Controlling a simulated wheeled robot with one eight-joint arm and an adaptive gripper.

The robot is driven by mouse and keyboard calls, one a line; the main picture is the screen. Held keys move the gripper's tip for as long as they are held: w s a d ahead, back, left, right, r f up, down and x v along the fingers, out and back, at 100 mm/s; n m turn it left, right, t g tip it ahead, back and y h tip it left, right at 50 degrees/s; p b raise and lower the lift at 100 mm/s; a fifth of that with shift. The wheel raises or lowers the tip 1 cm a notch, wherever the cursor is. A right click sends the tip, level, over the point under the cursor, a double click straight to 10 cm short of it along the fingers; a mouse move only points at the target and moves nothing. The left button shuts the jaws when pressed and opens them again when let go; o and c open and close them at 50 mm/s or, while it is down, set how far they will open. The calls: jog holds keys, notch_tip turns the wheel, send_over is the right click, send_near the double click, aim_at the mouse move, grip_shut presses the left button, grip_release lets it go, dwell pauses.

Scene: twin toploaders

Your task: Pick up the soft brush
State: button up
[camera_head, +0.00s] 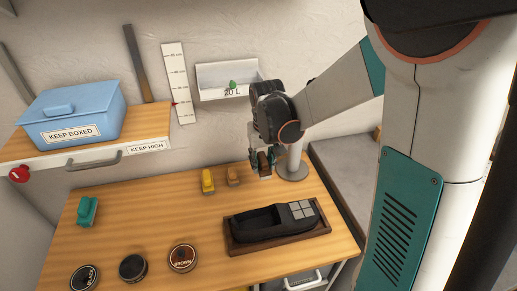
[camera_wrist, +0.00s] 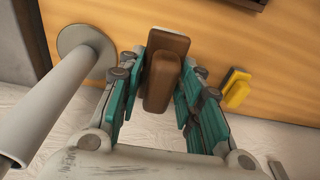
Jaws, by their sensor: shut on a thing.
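A brown brush-like block (camera_head: 264,162) is between the fingers of my gripper (camera_head: 262,168), above the back right of the wooden bench. In the wrist view the brown block (camera_wrist: 164,78) sits between the teal-padded fingers of my gripper (camera_wrist: 160,95), which are closed on its sides. Its underside is hidden. The yellow brush also shows in the wrist view (camera_wrist: 237,89). No label tells which is the soft one.
A grey post on a round base (camera_head: 291,172) stands close right of my gripper. Several round tins (camera_head: 183,258) and a teal object (camera_head: 87,210) are on the bench. A shelf with a blue box (camera_head: 72,115) is at left.

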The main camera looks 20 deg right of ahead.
jog(key=s+a+p, duration=0.1)
jog(key=s, duration=1.1)
jog(key=shift+s+a+p, duration=0.2)
jog(key=shift+a+p, duration=0.1)
jog(key=shift+o, duration=1)
jog(key=shift+c, duration=0.3)
